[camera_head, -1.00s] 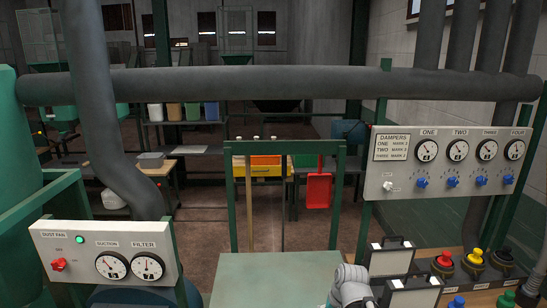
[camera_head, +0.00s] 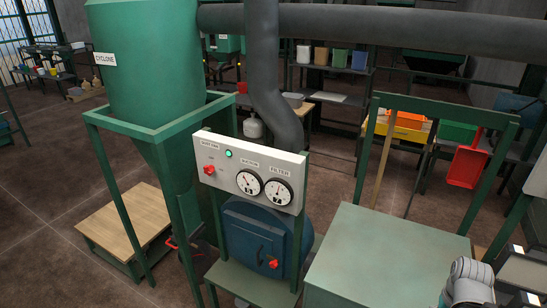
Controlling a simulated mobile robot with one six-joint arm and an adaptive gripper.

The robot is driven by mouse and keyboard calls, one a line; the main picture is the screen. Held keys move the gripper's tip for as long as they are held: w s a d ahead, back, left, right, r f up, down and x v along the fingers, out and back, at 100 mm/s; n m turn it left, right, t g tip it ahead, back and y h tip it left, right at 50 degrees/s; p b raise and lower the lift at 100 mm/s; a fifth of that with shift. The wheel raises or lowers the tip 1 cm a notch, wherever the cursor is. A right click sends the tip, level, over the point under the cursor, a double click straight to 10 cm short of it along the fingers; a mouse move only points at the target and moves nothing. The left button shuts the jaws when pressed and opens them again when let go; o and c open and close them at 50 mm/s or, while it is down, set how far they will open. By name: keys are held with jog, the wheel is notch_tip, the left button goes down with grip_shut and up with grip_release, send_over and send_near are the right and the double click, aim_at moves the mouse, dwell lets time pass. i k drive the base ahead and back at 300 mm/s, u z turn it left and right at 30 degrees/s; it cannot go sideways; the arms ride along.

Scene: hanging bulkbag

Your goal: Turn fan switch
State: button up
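The dust fan panel (camera_head: 238,152) is a white box that stands left of centre in the head view. Its red fan switch (camera_head: 209,170) is at the panel's left side, and its exact setting is too small to read. A green lamp (camera_head: 228,153) glows above and right of the switch. The suction gauge (camera_head: 249,182) and filter gauge (camera_head: 278,192) sit on the panel's right half. Only a grey and teal part of my arm shows at the bottom right, well away from the panel. My gripper is out of view.
A blue drum (camera_head: 250,232) with a red knob (camera_head: 273,264) sits below the panel. The green cyclone (camera_head: 150,55) and its frame stand to the left. A green-topped table (camera_head: 385,255) lies between my arm and the panel. A grey pipe (camera_head: 262,60) drops behind the panel.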

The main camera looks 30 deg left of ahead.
aim_at(210, 170)
jog(key=u, duration=1.5)
